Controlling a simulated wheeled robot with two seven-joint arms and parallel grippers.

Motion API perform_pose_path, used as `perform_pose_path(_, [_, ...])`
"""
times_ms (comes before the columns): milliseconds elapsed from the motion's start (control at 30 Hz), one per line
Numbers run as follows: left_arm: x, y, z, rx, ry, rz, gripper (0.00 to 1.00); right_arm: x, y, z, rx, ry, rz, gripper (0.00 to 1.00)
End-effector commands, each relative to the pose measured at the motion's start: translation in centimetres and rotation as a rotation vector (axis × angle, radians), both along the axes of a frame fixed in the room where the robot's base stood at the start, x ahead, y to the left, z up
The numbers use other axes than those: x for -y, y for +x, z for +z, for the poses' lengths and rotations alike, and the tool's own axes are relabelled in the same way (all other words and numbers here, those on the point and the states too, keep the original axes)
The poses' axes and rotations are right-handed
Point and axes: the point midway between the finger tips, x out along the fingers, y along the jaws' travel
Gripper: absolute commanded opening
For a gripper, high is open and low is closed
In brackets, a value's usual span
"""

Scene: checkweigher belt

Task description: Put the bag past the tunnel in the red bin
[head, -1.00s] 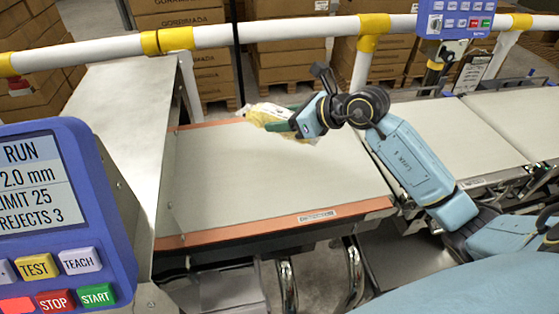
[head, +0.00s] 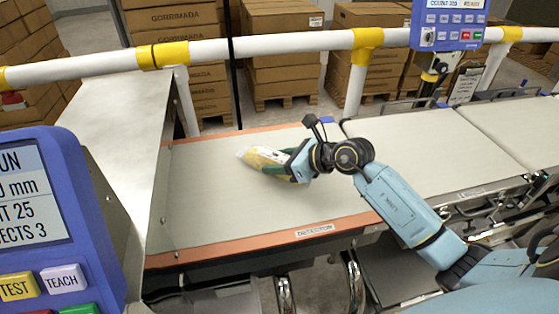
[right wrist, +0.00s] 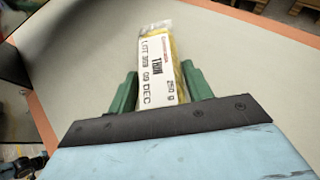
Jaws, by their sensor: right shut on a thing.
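The bag (head: 259,157) is a small yellow and white pouch. My right gripper (head: 290,167) is shut on it and holds it over the pale belt (head: 240,205), towards its far side; I cannot tell whether the bag touches the belt. In the right wrist view the bag (right wrist: 158,60) shows its white printed label between the two green fingers of my right gripper (right wrist: 161,88). A grey sheet-metal housing (head: 110,130) at the belt's left looks like the tunnel. No red bin shows. My left gripper is not in view.
A blue control box (head: 70,195) with a display and buttons stands close at the left. A white and yellow rail (head: 280,45) runs behind the belt, with stacked cartons (head: 280,75) beyond. More belts (head: 420,150) lie to the right. The belt's front part is clear.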

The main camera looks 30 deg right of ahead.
Motion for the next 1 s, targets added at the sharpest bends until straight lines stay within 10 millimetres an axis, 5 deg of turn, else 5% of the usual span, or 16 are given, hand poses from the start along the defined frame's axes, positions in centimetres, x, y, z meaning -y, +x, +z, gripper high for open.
perform_pose_path(33, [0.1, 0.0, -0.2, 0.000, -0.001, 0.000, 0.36, 0.0, 0.0, -0.2, 0.001, 0.000, 0.000, 0.16])
perform_pose_path(67, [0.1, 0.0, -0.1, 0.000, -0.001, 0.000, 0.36, 0.0, 0.0, -0.2, -0.001, 0.000, 0.001, 0.54])
perform_pose_path(200, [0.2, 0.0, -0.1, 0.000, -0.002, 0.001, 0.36, 0.0, 0.0, -0.2, -0.001, -0.001, 0.000, 0.72])
perform_pose_path(567, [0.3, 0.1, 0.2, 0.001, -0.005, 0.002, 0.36, 0.1, -0.1, 0.3, 0.000, 0.000, 0.000, 0.72])
perform_pose_path(1000, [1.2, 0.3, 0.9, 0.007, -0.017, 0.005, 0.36, 4.2, -6.4, 4.2, -0.002, -0.004, 0.000, 0.72])
